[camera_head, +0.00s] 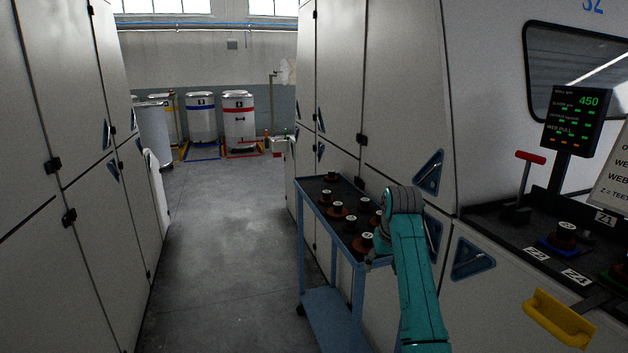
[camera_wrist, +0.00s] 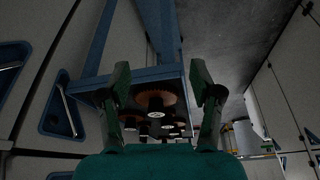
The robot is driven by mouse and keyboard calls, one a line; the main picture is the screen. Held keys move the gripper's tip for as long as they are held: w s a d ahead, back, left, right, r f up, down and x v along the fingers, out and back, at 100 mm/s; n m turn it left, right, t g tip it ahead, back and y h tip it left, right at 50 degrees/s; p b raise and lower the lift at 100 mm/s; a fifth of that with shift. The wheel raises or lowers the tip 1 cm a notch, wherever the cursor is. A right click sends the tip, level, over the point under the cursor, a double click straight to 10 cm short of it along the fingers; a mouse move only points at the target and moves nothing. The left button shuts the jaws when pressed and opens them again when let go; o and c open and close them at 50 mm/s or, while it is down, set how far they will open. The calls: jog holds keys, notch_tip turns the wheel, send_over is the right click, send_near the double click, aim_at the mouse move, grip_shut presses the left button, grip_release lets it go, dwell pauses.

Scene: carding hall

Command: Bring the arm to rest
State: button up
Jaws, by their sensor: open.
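My teal arm (camera_head: 418,285) rises at the lower right of the head view, bent at a grey joint over the near end of a blue trolley (camera_head: 345,262). My gripper is mostly hidden there. In the wrist view my gripper (camera_wrist: 160,74) is open, its two dark green fingers spread wide apart with nothing held between them. Beyond and between the fingers are the trolley's edge (camera_wrist: 172,75) and several brown, brush-like round pieces (camera_wrist: 155,98) with pale tops. That view looks upside down, with the floor at the top.
At right are a console with a red-handled lever (camera_head: 530,156), a yellow handle (camera_head: 558,318) and a screen (camera_head: 576,118) reading 450. Tall machine cabinets (camera_head: 60,150) flank a clear aisle floor (camera_head: 220,240). White drums (camera_head: 240,120) stand at the far end.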

jog(key=s+f+t, duration=0.1)
jog(key=s+f, duration=0.4)
jog(key=f, duration=0.7)
jog(key=s+f+t, duration=0.2)
jog(key=s+f, duration=0.3)
jog(key=f, duration=0.8)
jog(key=s+f+t, duration=0.1)
jog(key=s+f, duration=0.5)
jog(key=s, duration=0.3)
jog(key=s+f+t, duration=0.1)
jog(key=s+f, duration=0.4)
jog(key=s, duration=0.3)
jog(key=s+r+m+t, duration=0.1)
jog(key=s+r+t, duration=0.15)
jog(key=s, duration=2.05)
jog(key=s+r+t, duration=0.3)
jog(key=s+r, duration=1.5)
jog(key=r, duration=0.1)
jog(key=shift+d, duration=0.3)
